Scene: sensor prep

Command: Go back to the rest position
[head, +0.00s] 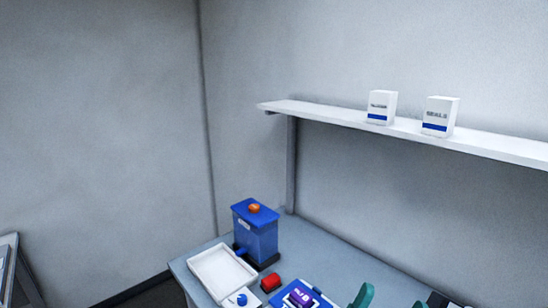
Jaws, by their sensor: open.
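My gripper cannot be made out in the head view. The work table (335,262) shows along the bottom of the view, and its near part is cut off by the frame edge. On it stands a blue box-shaped unit (256,235) with an orange knob on top. A white shallow tray (222,270) lies to its left. A blue holder (282,298) with a purple item (300,295) is at the bottom edge.
Teal upright pieces (362,296) show at the bottom edge, mostly cut off. A white wall shelf (490,144) over the table bears two white-and-blue boxes, one box (381,107) left of the other (440,116). Another grey furniture edge (10,262) is at far left.

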